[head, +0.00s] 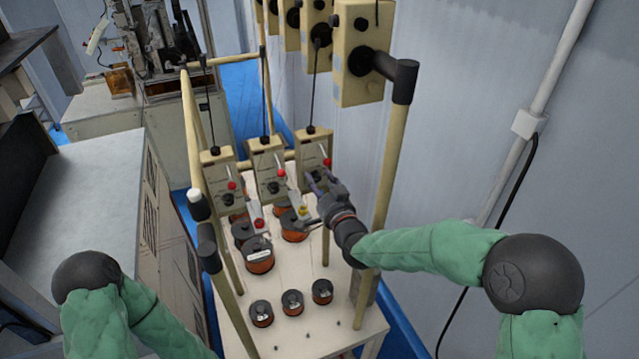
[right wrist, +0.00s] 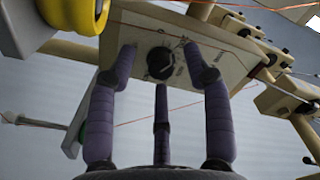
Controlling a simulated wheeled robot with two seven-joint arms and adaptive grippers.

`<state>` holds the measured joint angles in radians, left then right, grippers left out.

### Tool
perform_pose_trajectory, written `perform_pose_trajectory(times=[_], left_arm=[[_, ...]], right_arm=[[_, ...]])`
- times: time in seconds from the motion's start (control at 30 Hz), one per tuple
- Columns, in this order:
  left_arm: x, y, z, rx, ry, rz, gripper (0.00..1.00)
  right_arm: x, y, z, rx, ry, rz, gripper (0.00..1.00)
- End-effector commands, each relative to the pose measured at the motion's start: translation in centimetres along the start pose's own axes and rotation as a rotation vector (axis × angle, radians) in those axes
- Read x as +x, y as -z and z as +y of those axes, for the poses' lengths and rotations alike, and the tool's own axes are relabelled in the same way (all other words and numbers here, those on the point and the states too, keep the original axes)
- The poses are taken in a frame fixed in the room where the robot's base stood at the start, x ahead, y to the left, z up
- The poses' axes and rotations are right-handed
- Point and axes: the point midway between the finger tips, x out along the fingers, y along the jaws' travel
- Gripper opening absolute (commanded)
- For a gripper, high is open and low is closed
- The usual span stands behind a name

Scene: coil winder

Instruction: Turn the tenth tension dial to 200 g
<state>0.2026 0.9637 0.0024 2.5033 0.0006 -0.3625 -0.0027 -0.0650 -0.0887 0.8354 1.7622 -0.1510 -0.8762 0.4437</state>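In the right wrist view a black round tension dial (right wrist: 160,63) sits on the face of a beige tension box (right wrist: 225,52), with printed marks around it too small to read. My right gripper (right wrist: 158,62) points at this face, its purple fingers spread on both sides of the dial, with a gap to the knob. In the head view the right gripper (head: 312,192) is in front of the rightmost lower tension box (head: 313,150) and partly hides it. I cannot tell the dial's number or setting. My left gripper is out of view.
Two more lower boxes (head: 217,168) stand to the left. Several upper boxes (head: 361,55) hang on the beige frame (head: 392,165). Orange wire spools (head: 259,255) stand on the white table (head: 330,325). Thin wires cross the right wrist view near the fingers.

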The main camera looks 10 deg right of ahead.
Motion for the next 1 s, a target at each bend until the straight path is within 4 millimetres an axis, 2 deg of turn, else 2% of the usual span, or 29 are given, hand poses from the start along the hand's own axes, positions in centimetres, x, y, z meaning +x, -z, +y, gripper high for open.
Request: perform_pose_trajectory(times=[0.17, 0.33, 0.8, 1.0], left_arm=[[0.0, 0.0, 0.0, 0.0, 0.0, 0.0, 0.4], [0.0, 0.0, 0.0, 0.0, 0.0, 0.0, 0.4], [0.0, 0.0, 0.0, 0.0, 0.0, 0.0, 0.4], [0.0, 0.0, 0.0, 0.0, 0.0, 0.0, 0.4]], right_arm=[[-0.1, 0.0, 0.0, 0.0, 0.0, 0.001, 0.51], [-1.3, 0.1, 0.0, 0.0, 0.0, 0.002, 0.51], [-9.2, 0.1, 0.0, -0.001, 0.0, 0.002, 0.51], [-11.3, 0.1, 0.0, 0.0, 0.0, 0.002, 0.51]])
